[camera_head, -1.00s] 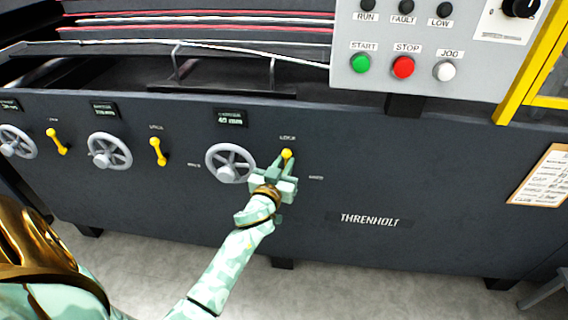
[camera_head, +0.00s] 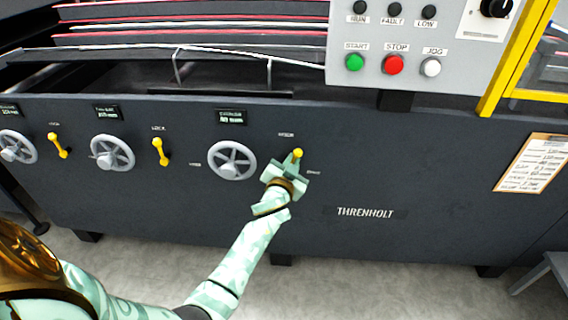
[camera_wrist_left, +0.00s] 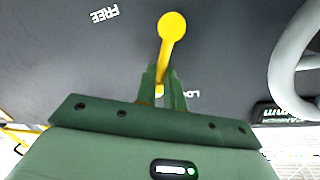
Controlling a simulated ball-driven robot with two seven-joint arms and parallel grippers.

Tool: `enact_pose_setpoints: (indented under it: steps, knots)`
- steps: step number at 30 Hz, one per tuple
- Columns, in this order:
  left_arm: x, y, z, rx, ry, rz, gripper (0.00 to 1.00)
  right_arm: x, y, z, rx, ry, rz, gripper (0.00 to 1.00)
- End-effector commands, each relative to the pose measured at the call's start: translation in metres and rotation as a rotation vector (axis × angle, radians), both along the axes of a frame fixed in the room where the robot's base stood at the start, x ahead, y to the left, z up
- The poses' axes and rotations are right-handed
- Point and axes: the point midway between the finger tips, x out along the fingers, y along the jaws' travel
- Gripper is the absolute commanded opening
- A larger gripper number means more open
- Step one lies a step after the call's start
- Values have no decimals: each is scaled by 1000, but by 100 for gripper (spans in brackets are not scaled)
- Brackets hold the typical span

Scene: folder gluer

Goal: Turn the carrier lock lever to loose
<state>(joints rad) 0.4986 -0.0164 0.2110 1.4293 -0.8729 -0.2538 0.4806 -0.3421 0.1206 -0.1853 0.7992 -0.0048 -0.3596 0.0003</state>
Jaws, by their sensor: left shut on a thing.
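The yellow carrier lock lever (camera_head: 298,153) is on the dark machine front, right of the rightmost handwheel. Its knob stands up and leans a little right of the small label above it. My left gripper (camera_head: 291,167) is shut on the lever's shaft, below the knob. In the left wrist view the lever (camera_wrist_left: 171,30) rises from between the two green fingers (camera_wrist_left: 162,82). My right gripper is out of view.
A grey handwheel (camera_head: 231,161) sits close left of the lever, under a small display (camera_head: 231,117). Two other yellow levers (camera_head: 160,151) (camera_head: 57,145) and more handwheels are farther left. The button panel (camera_head: 400,45) hangs above right. The front panel right of the lever is mostly clear.

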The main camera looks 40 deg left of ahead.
Motion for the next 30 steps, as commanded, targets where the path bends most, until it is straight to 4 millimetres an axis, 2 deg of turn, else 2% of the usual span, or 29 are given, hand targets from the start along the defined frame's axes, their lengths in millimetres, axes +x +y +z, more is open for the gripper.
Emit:
enact_pose_setpoints:
  steps: [14, 24, 30]
  knots:
    - [13, -19, -12, 385, 227, -4, 0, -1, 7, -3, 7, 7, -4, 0]
    - [18, -28, -25, 633, 379, -7, 0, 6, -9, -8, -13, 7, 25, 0]
    - [19, -30, -31, 736, 441, -7, 0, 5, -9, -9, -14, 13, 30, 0]
